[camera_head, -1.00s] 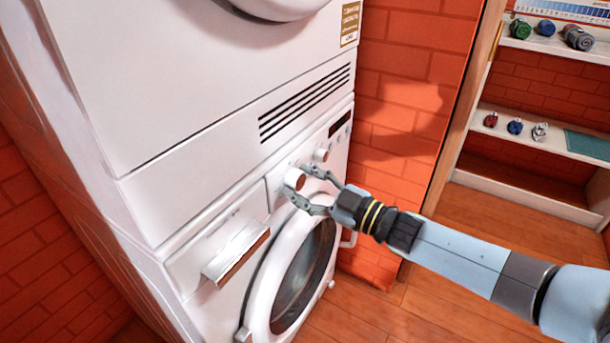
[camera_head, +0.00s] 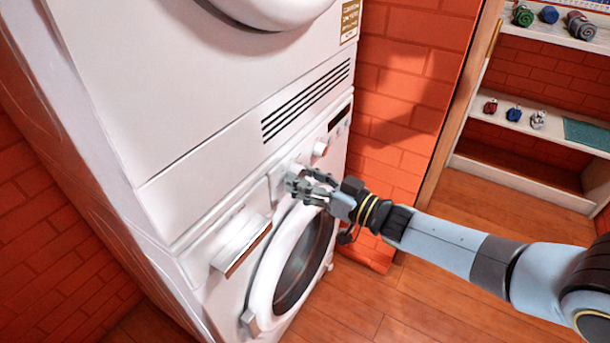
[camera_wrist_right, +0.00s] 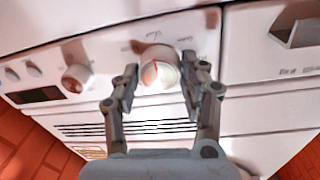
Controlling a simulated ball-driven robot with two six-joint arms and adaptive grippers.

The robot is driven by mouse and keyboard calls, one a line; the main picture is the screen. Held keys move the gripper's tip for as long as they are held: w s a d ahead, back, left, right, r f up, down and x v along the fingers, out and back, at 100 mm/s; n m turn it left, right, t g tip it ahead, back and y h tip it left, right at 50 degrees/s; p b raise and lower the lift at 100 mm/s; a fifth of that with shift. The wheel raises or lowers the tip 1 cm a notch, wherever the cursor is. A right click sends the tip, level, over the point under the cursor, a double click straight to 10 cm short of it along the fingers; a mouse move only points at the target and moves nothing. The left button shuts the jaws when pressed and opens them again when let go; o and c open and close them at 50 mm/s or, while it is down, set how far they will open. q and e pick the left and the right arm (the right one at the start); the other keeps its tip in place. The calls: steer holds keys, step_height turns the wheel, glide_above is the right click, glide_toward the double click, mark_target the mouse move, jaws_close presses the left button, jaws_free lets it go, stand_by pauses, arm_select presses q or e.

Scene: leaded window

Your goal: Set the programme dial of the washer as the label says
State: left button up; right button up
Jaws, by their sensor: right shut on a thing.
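The white washer (camera_head: 215,305) stands under a white dryer (camera_head: 215,95). A round white dial (camera_wrist_right: 158,75) with a reddish mark on its face sits on the washer's panel beside the drawer. My right gripper (camera_wrist_right: 160,68) is shut on this dial, one finger on each side. In the head view my right gripper (camera_head: 298,180) covers most of the dial. Small print around the dial is too blurred to read. A gold label (camera_head: 349,22) is on the dryer's upper right; its words are too small to read. My left gripper is not in view.
A second, smaller knob (camera_head: 320,148) and a dark display (camera_head: 338,117) lie further along the panel. The drawer handle (camera_head: 240,245) juts out left of the gripper, and the round door (camera_head: 262,290) is below. Shelves with small items (camera_head: 515,114) stand at the right.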

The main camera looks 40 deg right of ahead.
steer(key=shift+s+f, duration=0.1)
steer(key=shift+f, duration=0.05)
stand_by(0.3)
steer(key=o, duration=1.2)
steer(key=v, duration=1.2)
